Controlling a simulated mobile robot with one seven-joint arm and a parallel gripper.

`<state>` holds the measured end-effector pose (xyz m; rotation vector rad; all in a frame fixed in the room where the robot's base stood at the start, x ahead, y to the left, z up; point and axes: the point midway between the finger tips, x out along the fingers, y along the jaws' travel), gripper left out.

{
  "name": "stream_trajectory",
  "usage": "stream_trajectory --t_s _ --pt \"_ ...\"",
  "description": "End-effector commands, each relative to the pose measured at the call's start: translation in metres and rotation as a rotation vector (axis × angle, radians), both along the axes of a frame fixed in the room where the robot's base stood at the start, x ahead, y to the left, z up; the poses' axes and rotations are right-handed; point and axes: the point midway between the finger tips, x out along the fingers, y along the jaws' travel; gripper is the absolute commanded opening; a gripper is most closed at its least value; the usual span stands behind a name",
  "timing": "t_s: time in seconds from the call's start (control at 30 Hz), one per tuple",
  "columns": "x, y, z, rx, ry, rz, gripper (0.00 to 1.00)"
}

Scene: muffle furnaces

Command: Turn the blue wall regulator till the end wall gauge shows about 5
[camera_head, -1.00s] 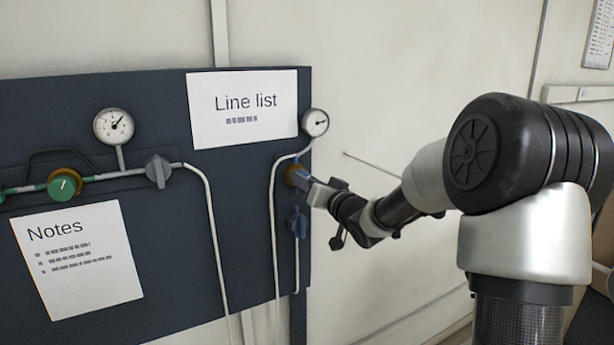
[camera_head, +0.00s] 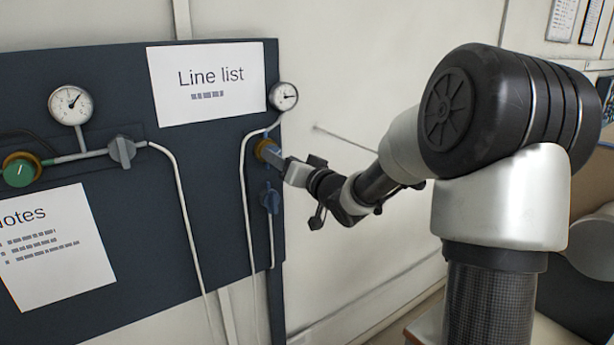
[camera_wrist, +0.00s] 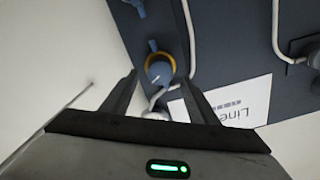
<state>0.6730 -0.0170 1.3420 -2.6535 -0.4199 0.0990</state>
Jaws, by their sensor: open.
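The blue regulator (camera_wrist: 160,72) with its brass-yellow collar is on the dark board in the wrist view. It lies between the two spread fingers of my gripper (camera_wrist: 158,80), which are open; I cannot tell whether they touch it. In the head view, my gripper (camera_head: 281,166) is right at the regulator's collar (camera_head: 264,149) by the board's right edge and hides most of the blue knob. The end wall gauge (camera_head: 284,96) is just above, with its needle pointing about right; its numbers are too small to read.
A blue valve handle (camera_head: 270,198) sits just below the regulator. A green regulator (camera_head: 19,170), a grey valve (camera_head: 122,151) and another gauge (camera_head: 70,105) are on the board's left. Thin pipes run down the board. Bare wall lies to its right.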

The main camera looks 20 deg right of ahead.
Motion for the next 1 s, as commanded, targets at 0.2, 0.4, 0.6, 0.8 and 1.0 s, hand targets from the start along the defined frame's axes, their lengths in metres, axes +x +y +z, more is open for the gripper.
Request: stream_trajectory --t_s 0.2,0.4,0.6,0.8,1.0 --pt "-0.053 -0.019 -0.001 -0.003 -0.001 -0.004 0.54" --pt "-0.097 -0.032 -0.001 -0.002 0.001 -0.003 0.54" --pt "-0.126 -0.042 0.000 -0.001 0.001 -0.002 0.54" --pt "-0.137 -0.044 -0.001 0.001 0.001 0.000 0.54" --pt "-0.137 -0.045 0.000 0.001 0.001 0.000 0.54"
